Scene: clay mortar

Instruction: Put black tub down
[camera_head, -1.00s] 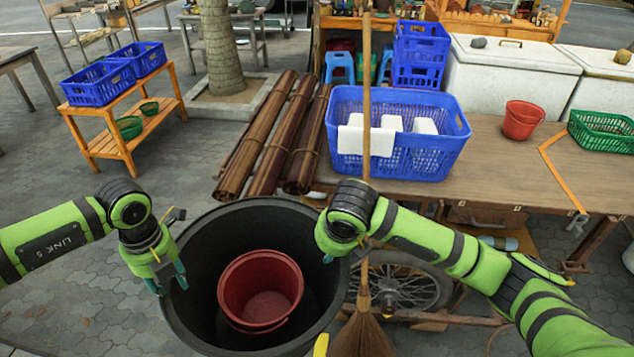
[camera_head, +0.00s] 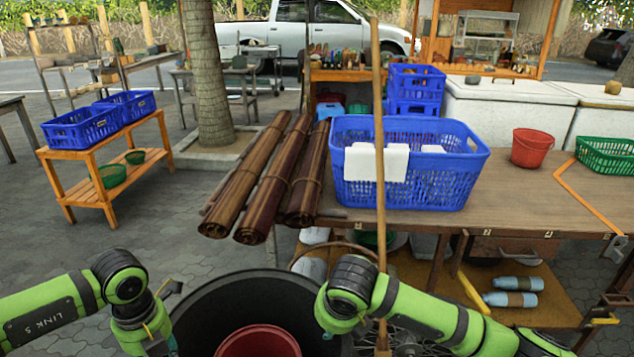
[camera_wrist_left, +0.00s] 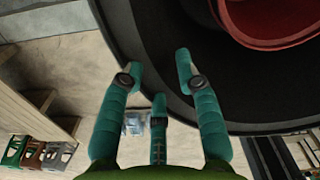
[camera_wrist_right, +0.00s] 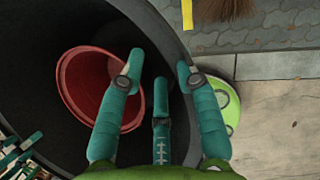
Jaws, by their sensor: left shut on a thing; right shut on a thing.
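The large round black tub (camera_head: 245,290) is at the bottom of the head view, its near part cut off by the picture edge. A red bucket (camera_head: 258,342) sits inside it. My left gripper (camera_head: 165,345) is at the tub's left rim; in the left wrist view its fingers (camera_wrist_left: 155,70) straddle the rim. My right gripper (camera_head: 328,335) is at the right rim; in the right wrist view its fingers (camera_wrist_right: 160,62) straddle it too. Both are shut on the tub wall. The tub's base is hidden, so I cannot tell whether it touches the ground.
A wooden table (camera_head: 500,200) with a blue basket (camera_head: 405,190) and a small red bucket (camera_head: 531,148) stands beyond the tub. A broom handle (camera_head: 379,170) rises just right of it. A low wooden rack (camera_head: 90,185) stands left. Paved ground (camera_head: 170,225) between is clear.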

